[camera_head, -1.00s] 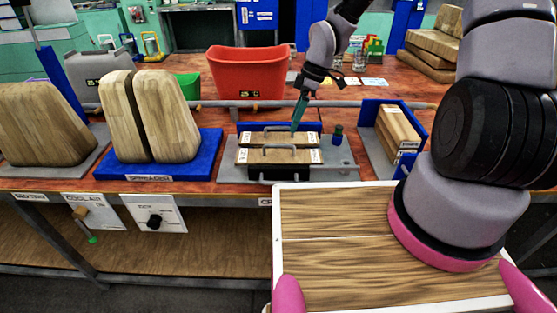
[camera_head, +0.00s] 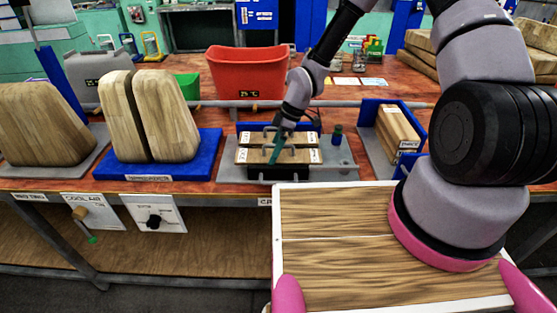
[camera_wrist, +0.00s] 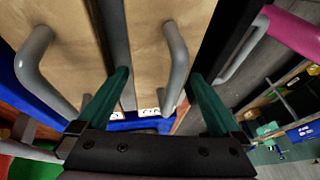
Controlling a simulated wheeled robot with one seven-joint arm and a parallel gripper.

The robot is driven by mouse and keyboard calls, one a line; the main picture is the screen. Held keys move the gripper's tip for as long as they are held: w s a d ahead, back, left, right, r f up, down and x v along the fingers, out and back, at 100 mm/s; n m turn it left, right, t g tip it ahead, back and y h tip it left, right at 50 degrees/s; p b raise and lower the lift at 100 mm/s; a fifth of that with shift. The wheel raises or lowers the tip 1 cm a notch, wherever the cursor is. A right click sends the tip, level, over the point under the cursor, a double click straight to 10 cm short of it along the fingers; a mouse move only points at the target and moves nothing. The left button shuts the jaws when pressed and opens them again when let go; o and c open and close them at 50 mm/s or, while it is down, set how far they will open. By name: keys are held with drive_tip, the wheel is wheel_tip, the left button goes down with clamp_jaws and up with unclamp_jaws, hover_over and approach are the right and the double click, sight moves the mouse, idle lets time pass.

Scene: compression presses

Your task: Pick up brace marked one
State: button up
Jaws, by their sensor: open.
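Two wooden blocks with grey bar handles lie side by side on a grey fixture in the head view, a rear block (camera_head: 262,139) and a front block (camera_head: 296,156). White labels sit on their ends, too small to read surely. My gripper (camera_head: 276,150) is open with its teal fingers low over the front block. In the wrist view the fingers (camera_wrist: 157,95) stand apart with a grey handle (camera_wrist: 177,62) between them; contact cannot be told. Light wooden pieces (camera_head: 398,130) stand in a blue holder to the right, whose label reads something like "BRACE".
A red bin (camera_head: 247,75) stands behind the fixture, beyond a grey rail (camera_head: 190,103). Tall wooden forms (camera_head: 165,115) on a blue base stand to the left. A wood-topped tray (camera_head: 330,215) is in front.

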drive_tip(key=shift+a+f, duration=0.15)
drive_tip(key=shift+f, duration=0.15)
clamp_jaws()
drive_tip(key=shift+r, duration=0.1)
